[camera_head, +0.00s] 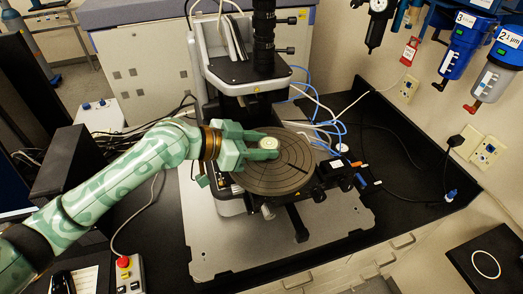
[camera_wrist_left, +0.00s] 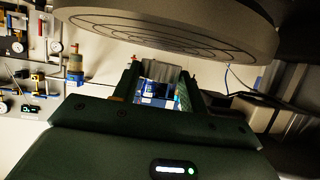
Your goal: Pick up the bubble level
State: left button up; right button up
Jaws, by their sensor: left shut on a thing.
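The bubble level (camera_head: 268,143) is a small round piece with a pale greenish top, over the dark round stage (camera_head: 275,178) near its back edge. My left gripper (camera_head: 265,147) comes in from the left and is shut on the level, one finger on each side. In the left wrist view, a grey piece that looks like the level (camera_wrist_left: 160,70) sits between the fingers, close to the stage's rim (camera_wrist_left: 170,38). I cannot tell whether the level touches the stage. My right gripper is in neither view.
The profiler's column and head (camera_head: 262,70) stand just behind the stage. A metal base plate (camera_head: 230,255) lies under it. A box with a red button (camera_head: 125,265) is at front left. Blue and white cables (camera_head: 325,125) run at right, where some black bench top is clear.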

pick_arm(q)
jog(key=s+a+r+b, duration=0.1)
jog(key=s+a+r, duration=0.5)
jog(key=s+r, duration=0.5)
jog(key=shift+s, duration=0.85)
jog(key=shift+r, duration=0.1)
